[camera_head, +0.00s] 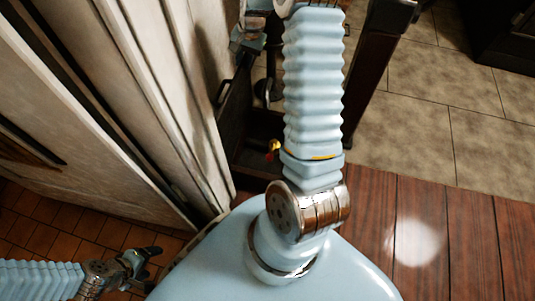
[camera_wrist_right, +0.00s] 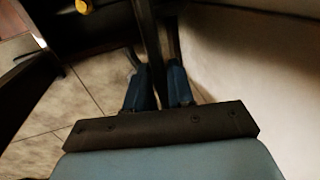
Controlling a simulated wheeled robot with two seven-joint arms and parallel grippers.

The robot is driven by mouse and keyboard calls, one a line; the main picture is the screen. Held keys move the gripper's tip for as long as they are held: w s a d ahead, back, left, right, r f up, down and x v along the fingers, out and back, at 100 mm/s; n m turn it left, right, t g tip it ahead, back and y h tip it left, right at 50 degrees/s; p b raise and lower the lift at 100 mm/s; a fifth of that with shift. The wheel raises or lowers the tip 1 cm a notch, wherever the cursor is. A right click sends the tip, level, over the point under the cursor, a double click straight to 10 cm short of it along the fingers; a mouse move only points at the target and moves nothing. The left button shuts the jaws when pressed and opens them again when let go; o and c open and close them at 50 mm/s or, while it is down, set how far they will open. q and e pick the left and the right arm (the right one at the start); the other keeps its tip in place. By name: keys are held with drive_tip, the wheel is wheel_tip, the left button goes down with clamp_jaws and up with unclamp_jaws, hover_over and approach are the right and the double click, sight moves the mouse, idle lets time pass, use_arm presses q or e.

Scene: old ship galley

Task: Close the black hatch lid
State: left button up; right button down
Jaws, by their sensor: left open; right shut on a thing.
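A dark panel (camera_head: 236,100), which looks like the black hatch lid, stands steeply beside the pale wall in the head view, with a dark open space to its right. My right gripper (camera_head: 242,62) is at its upper part, partly hidden by my own arm. In the right wrist view, the blue fingers of my right gripper (camera_wrist_right: 157,85) are shut on a thin dark edge (camera_wrist_right: 149,40), apparently of this lid. My left gripper (camera_head: 150,264) is open and empty, low at the left, well away from the lid.
A pale panelled wall (camera_head: 110,110) runs close along the left. A dark post (camera_head: 372,80) stands right of my right arm. A small yellow and red knob (camera_head: 273,148) sits by the dark space. Tiled floor (camera_head: 430,90) and wooden planks (camera_head: 460,240) at the right are clear.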

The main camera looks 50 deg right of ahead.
use_arm(q)
wheel_tip(320, 180, down, 4)
drive_tip(key=shift+w+r+b, duration=0.1)
drive_tip(key=shift+r+b, duration=0.15)
drive_tip(key=shift+b, duration=0.6)
use_arm(e)
drive_tip(key=shift+s+d+f+t+y, duration=0.15)
drive_tip(key=shift+s+d+t, duration=0.2)
drive_tip(key=shift+s, duration=0.3)
drive_tip(key=shift+s+d+f+t+y, duration=0.15)
drive_tip(key=shift+s+d+t, duration=0.15)
drive_tip(key=shift+s, duration=0.3)
use_arm(q)
drive_tip(key=shift+f, duration=0.1)
drive_tip(key=shift+f+b, duration=1.05)
drive_tip(key=shift+b, duration=0.05)
use_arm(e)
drive_tip(key=s+d+f+t+y, duration=0.1)
drive_tip(key=s+d+t, duration=0.2)
drive_tip(key=s, duration=0.3)
drive_tip(key=shift+f+y, duration=0.3)
drive_tip(key=shift+f, duration=0.05)
drive_tip(key=shift+s, duration=0.15)
